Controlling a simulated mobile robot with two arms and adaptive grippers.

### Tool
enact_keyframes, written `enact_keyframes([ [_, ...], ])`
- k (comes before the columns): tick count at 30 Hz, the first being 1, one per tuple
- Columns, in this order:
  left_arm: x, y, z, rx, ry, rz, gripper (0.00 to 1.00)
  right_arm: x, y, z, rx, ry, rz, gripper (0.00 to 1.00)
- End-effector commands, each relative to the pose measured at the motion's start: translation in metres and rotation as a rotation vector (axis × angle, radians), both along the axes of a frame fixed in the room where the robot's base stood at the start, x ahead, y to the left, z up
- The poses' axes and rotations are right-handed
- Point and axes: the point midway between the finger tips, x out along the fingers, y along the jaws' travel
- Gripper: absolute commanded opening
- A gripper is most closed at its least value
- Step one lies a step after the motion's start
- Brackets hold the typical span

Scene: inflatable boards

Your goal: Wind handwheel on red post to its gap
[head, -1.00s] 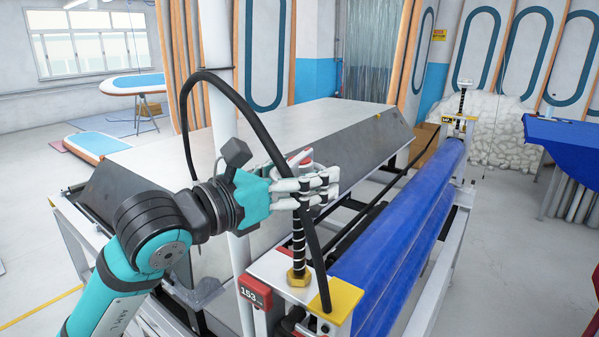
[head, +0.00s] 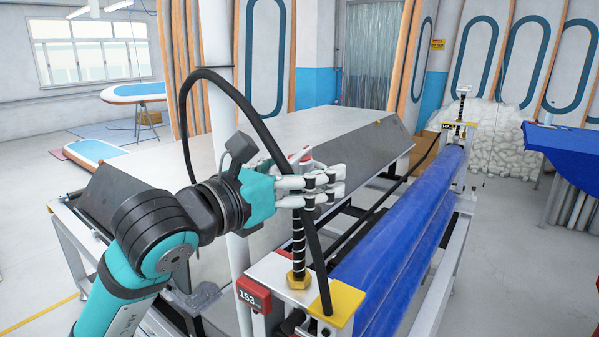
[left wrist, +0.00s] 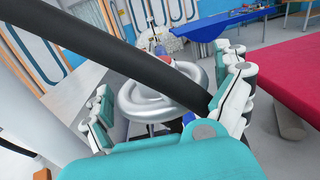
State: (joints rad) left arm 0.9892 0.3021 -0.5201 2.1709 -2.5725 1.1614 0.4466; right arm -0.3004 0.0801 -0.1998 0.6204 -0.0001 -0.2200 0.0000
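The near post carries a red block marked 153 (head: 253,295). A black-and-white striped screw (head: 298,240) rises from a brass nut (head: 299,279) on its white top plate. My left gripper (head: 318,186) is at the top of this screw, its fingers reaching right and hiding most of the wheel in the head view. In the left wrist view the silver round handwheel (left wrist: 150,98) lies between fingers on both sides. Whether they press on its rim is unclear. The gap under the top plate is not clearly visible. My right gripper is not in view.
Blue rolls (head: 400,235) run from this post to a far post with a yellow block (head: 459,130). A grey-topped table (head: 290,135) stands behind. Open floor lies right.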

Motion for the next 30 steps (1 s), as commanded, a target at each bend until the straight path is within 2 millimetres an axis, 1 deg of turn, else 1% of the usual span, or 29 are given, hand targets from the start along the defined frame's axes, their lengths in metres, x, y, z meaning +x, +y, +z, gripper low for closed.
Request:
enact_keyframes([
  [7,-0.001,0.001,0.0,0.001,-0.001,0.0,1.0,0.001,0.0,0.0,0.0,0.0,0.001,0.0],
  [11,-0.01,0.009,0.0,0.001,-0.001,0.001,1.0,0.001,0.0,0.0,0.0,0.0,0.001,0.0],
  [14,-0.023,0.021,0.0,0.002,-0.003,0.002,1.0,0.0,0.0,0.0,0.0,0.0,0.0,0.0],
  [21,-0.063,0.055,0.0,0.001,-0.003,0.003,1.0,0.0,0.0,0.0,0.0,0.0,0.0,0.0],
  [24,-0.076,0.065,-0.001,0.002,-0.002,0.002,1.0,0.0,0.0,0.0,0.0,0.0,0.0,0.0],
  [30,-0.09,0.077,0.0,0.001,-0.002,0.001,1.0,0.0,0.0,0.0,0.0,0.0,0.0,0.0],
])
